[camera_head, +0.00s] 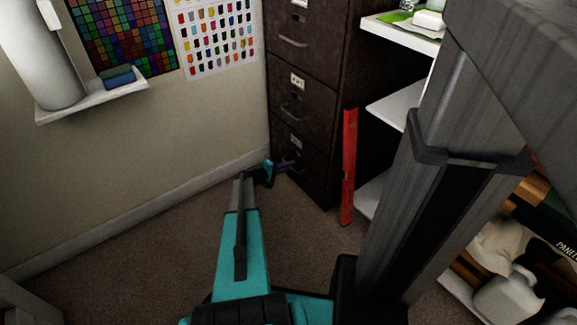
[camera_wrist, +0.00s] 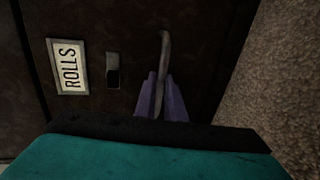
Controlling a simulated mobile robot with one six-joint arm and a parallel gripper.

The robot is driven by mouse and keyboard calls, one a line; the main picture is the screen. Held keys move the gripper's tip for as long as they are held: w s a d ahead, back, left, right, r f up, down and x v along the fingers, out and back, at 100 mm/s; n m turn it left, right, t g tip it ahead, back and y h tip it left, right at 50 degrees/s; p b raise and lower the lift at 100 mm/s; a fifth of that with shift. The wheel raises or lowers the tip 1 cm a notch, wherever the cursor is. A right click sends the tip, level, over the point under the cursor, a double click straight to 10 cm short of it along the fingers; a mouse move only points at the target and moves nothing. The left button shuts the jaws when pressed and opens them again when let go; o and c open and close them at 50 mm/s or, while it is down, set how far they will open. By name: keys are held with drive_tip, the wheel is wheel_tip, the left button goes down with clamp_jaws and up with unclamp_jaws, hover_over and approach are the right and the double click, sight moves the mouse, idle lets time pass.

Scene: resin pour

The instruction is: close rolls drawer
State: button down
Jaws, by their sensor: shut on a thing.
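The rolls drawer (camera_head: 299,170) is the bottom drawer of a dark filing cabinet. Its front looks about flush with the drawers above; a small gap cannot be ruled out. In the wrist view the drawer front (camera_wrist: 110,28) fills most of the picture, with a white label reading ROLLS (camera_wrist: 68,66) turned sideways. My gripper (camera_head: 286,164) is low at the drawer front. In the wrist view its purple fingers (camera_wrist: 161,97) are shut on the drawer handle (camera_wrist: 165,45), with the handle between them.
A red level (camera_head: 349,165) leans upright beside the cabinet's right side. White shelves (camera_head: 395,108) stand to the right. A wall shelf (camera_head: 92,101) holds a white cylinder at the left. Carpet (camera_head: 130,250) is clear left of my arm.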

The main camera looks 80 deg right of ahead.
drive_tip(key=c, duration=1.8)
unclamp_jaws()
drive_tip(key=shift+s+d, duration=0.2)
drive_tip(key=shift+s, duration=0.05)
drive_tip(key=shift+c, duration=0.2)
drive_tip(key=shift+r, duration=0.1)
drive_tip(key=shift+w+a, duration=0.15)
drive_tip(key=shift+a, duration=0.05)
drive_tip(key=shift+w+a+r, duration=0.1)
drive_tip(key=shift+a, duration=0.05)
drive_tip(key=p+v, duration=0.3)
drive_tip(key=v, duration=1)
drive_tip(key=shift+w, duration=0.15)
drive_tip(key=shift+a, duration=0.1)
